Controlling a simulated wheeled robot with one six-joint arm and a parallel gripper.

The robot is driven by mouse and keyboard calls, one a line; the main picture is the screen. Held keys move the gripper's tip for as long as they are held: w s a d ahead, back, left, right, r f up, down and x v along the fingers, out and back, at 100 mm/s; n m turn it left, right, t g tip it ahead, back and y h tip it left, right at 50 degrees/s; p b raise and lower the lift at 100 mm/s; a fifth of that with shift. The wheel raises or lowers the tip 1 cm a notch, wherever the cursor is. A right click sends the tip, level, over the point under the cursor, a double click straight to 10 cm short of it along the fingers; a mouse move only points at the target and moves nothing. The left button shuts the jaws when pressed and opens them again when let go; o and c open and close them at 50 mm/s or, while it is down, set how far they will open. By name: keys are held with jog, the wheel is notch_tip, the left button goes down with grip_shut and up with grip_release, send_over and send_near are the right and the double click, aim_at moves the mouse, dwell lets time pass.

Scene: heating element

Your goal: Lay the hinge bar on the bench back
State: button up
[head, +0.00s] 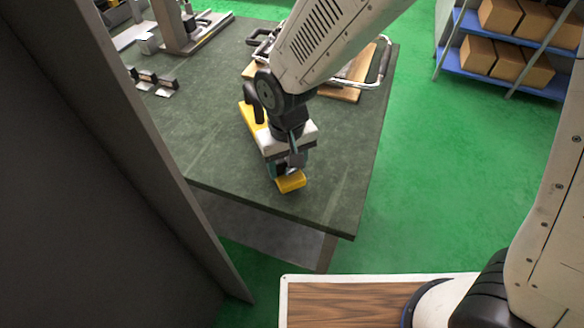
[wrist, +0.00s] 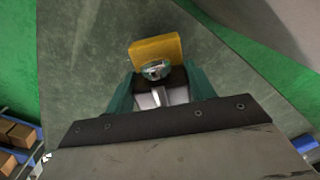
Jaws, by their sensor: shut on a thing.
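My gripper (head: 277,167) is low over the front part of the dark green bench (head: 225,155), pointing down. In the wrist view its two teal fingers (wrist: 160,88) are shut on the hinge bar (wrist: 155,70), which shows as a silvery metal piece with a yellow block beyond it. In the head view a yellow end (head: 291,182) sticks out in front of the fingers. More yellow shows behind the gripper; I cannot tell whether it is the same piece. The fingers hide the middle of the bar. I cannot tell whether it touches the bench.
Behind the gripper lie a wooden board and a metal tube frame (head: 384,62). Small metal parts (head: 153,79) and a metal stand (head: 187,35) are at the bench's left. A grey panel (head: 130,130) rises at left. The bench's front right corner is clear. Boxes (head: 492,57) stand on shelves.

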jog(key=shift+f, duration=1.3)
jog(key=o, duration=1.6)
jog(key=shift+d, duration=0.1)
jog(key=shift+o, duration=0.2)
